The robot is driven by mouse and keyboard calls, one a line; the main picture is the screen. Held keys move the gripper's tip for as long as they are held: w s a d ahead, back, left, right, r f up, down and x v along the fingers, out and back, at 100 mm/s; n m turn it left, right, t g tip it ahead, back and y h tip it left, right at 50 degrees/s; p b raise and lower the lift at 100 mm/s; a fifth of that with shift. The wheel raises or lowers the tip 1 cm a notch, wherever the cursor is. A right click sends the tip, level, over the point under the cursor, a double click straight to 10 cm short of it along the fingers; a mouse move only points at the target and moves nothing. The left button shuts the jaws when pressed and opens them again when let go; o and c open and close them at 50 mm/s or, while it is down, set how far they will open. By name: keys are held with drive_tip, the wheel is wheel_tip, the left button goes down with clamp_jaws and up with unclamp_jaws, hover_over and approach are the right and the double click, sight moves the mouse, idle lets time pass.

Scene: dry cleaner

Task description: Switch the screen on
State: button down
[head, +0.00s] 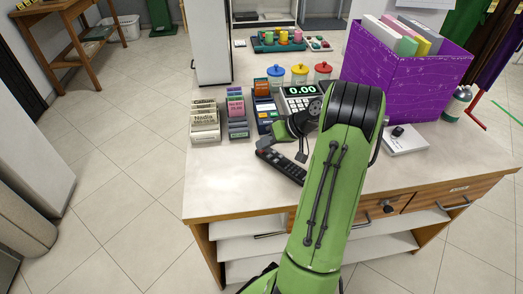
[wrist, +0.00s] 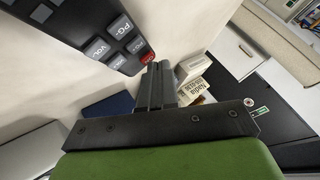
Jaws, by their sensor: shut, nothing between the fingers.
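A black remote control (head: 281,166) lies on the white counter (head: 235,190), left of my arm. In the wrist view the remote (wrist: 92,35) fills the upper left, with grey labelled keys and a red button (wrist: 147,57) at its near right corner. My gripper (wrist: 158,70) is shut and empty, its fingertips just right of the red button. I cannot tell whether they touch the remote. In the head view my gripper (head: 301,155) is above the counter, just beyond the remote and partly hidden by my arm. I see no wall screen or monitor in either view.
A register with a lit 0.00 display (head: 301,90), a card terminal (head: 264,108) and tag stacks (head: 205,122) stand behind the remote. A purple box of folders (head: 408,75) stands at the right. The counter's front left is clear.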

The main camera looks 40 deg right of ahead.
drive_tip(key=shift+f, duration=0.15)
idle(0.3)
drive_tip(key=shift+r+p, duration=0.7)
drive_tip(key=shift+r, duration=0.1)
wheel_tip(320, 180, up, 5)
drive_tip(key=p, duration=0.4)
